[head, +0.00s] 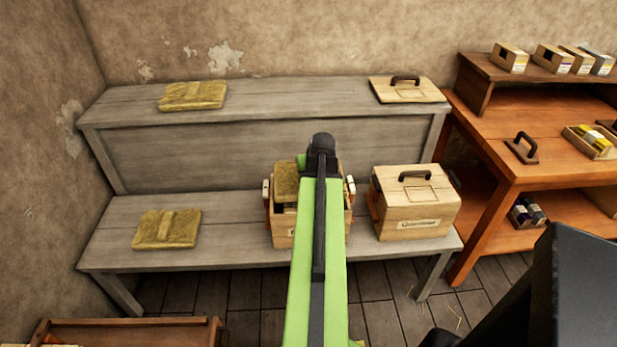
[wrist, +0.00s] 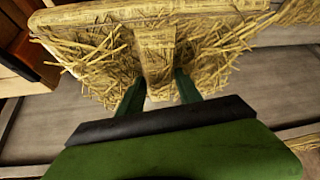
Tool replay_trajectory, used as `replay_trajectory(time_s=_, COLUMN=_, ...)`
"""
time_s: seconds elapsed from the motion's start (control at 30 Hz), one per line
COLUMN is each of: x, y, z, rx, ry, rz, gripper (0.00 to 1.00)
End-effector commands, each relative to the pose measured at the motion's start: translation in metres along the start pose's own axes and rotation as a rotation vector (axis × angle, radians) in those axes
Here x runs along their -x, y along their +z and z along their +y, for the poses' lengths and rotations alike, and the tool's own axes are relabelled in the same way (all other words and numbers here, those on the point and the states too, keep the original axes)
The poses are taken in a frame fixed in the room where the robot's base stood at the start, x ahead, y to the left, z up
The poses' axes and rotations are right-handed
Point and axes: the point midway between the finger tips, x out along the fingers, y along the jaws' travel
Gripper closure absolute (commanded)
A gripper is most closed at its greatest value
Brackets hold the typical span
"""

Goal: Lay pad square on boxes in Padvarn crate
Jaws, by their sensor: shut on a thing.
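My gripper (wrist: 160,88) is shut on the raised middle rib of a straw pad (wrist: 100,55). In the head view this pad (head: 286,180) shows left of my green arm, over the open wooden crate (head: 282,238) on the lower bench. The pad appears tilted and lies partly across the crate's opening. Dark box tops seem to show below its near edge. My arm hides the crate's middle, most of its label and the fingertips there. I cannot tell whether the pad touches the boxes.
Other straw pads lie on the upper shelf (head: 193,96) and lower bench (head: 166,229). A lidded crate (head: 415,205) stands close right of the open crate. A loose lid (head: 407,90) lies on the upper shelf. An orange workbench (head: 530,170) with small boxes stands at right.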

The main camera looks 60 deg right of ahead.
Motion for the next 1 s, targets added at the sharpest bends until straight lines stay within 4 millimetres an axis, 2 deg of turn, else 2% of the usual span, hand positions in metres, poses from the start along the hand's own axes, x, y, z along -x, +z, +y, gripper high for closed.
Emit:
replay_trajectory(time_s=0.8, x=-0.076, y=0.049, z=0.002, rx=-0.001, ry=0.001, rz=0.0, gripper=1.0)
replay_trajectory(time_s=1.0, x=-0.087, y=0.057, z=0.002, rx=-0.001, ry=0.001, rz=0.0, gripper=1.0)
